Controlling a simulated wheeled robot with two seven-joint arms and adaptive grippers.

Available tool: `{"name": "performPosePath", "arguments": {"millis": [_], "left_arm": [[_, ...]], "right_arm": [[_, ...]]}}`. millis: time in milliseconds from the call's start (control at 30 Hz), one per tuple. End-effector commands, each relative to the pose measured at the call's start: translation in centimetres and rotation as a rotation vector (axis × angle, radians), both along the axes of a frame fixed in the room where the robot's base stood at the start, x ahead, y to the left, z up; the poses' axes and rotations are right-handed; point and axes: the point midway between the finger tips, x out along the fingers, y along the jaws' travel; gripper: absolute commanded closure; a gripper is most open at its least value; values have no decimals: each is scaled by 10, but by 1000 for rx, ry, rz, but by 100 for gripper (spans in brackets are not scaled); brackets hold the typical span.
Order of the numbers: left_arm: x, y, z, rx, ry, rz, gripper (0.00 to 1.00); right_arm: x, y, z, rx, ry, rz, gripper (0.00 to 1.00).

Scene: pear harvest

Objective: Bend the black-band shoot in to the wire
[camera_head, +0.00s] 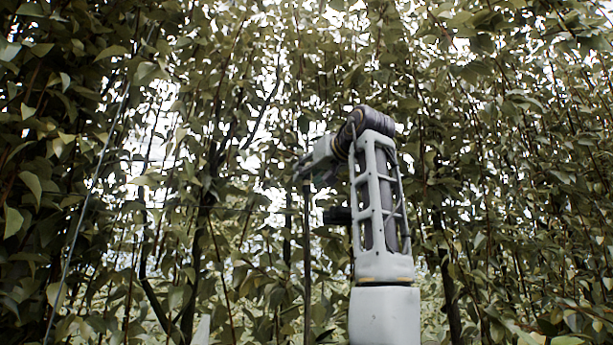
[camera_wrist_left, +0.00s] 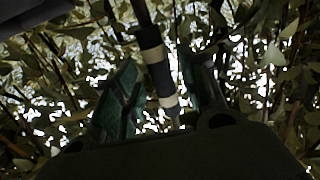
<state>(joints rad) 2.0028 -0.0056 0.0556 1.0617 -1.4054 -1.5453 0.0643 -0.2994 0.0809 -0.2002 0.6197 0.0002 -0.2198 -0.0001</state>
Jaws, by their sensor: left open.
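The black-band shoot (camera_wrist_left: 158,72) shows in the left wrist view as a dark stem with a black band between two pale bands. It runs down from the top edge, slightly tilted, into the space between the fingers of my left gripper (camera_wrist_left: 162,88). The fingers are open on either side of it; I cannot tell whether either touches it. In the head view my left gripper (camera_head: 303,172) is among the leaves near the middle, pointing left. The band cannot be made out there. I cannot identify the wire for sure. My right gripper is not in view.
Dense leafy branches fill the head view on all sides, with bright gaps behind. A thin pale line (camera_head: 95,180) slants down the left side. A dark upright stem (camera_head: 307,255) stands below my gripper. Leaves (camera_wrist_left: 270,55) crowd both sides in the wrist view.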

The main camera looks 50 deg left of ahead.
Motion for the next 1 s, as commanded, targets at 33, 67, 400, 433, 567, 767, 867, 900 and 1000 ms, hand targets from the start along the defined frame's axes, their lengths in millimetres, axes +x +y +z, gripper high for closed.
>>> {"name": "performPosePath", "arguments": {"millis": [33,67,400,433,567,767,867,900,1000], "left_arm": [[-1,-8,1,3,-1,-2,58],[-2,-12,1,4,-1,-2,58],[-11,-62,2,2,0,-3,58],[-12,-66,2,2,1,-2,58],[-14,-80,3,2,1,-1,58],[-17,-92,3,2,1,-1,58],[-17,-94,3,1,1,-1,58],[-17,-94,3,1,1,-1,58],[-17,-94,3,1,1,-1,58]], "right_arm": [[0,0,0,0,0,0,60],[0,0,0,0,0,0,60],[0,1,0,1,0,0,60],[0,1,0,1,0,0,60],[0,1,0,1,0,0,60],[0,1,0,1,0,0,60],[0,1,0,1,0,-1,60],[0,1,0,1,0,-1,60],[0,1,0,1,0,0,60]]}}
